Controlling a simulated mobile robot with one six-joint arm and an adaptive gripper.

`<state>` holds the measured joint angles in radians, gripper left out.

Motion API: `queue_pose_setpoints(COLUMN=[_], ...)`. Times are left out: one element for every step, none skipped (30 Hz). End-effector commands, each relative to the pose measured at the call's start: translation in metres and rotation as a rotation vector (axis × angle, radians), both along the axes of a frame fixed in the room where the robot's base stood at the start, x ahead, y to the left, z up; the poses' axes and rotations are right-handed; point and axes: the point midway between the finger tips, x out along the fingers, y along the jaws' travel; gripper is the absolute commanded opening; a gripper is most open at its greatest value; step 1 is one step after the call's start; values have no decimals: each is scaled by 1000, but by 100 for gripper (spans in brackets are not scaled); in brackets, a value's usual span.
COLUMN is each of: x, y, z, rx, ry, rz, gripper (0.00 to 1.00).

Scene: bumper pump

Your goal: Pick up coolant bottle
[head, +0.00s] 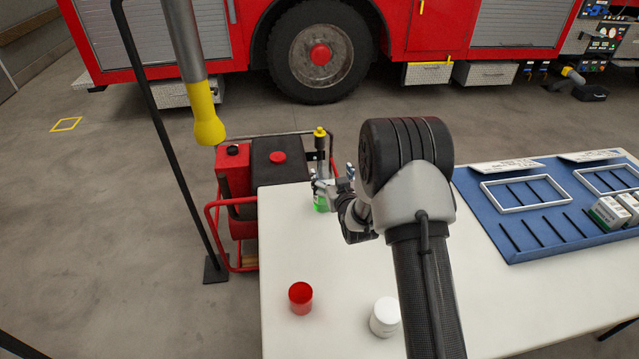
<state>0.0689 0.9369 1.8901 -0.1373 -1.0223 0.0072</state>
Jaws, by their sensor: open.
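A green container, which looks like the coolant bottle (320,204), stands on the white table (340,275) near its far left edge. Its upper part is hidden by my gripper (329,186). My gripper is open, with its fingers pointing left at the top of the green container. I cannot tell whether the fingers are around it, touching it or only in front of it.
A red container (300,298) and a white container (385,318) stand near the front. A blue mat (520,235) with white frames and small boxes (608,213) lies at right. A red pump (234,180) stands beyond the table's left edge, near a dark pole (165,130).

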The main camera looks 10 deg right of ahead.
Motion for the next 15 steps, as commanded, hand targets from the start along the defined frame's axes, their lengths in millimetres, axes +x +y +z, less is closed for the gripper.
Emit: queue_pose_setpoints(x=[-1, -2, -4, -7, -9, -13, -16, -18, -22, -24, -25, -26, -25, -23, -18], y=[0, 1, 2, 3, 3, 4, 4, 4, 4, 5, 5, 5, 5, 6, 6], z=[-32, -44, -58, -68, -77, -87, -94, -100, -106, -109, -112, -114, -116, -117, -117], rx=[9, 13, 19, 24, 28, 34, 37, 40, 44, 46, 49, 51, 51, 52, 52], ry=[-28, -53, -85, -105, -126, -150, -166, -181, -197, -207, -217, -225, -230, -234, -238], rz=[5, 10, 14, 17, 20, 23, 25, 26, 27, 28, 29, 30, 30, 31, 31], gripper=[79, 79, 79, 79, 79, 79, 79, 79, 79, 79, 79, 79, 79, 79, 79])
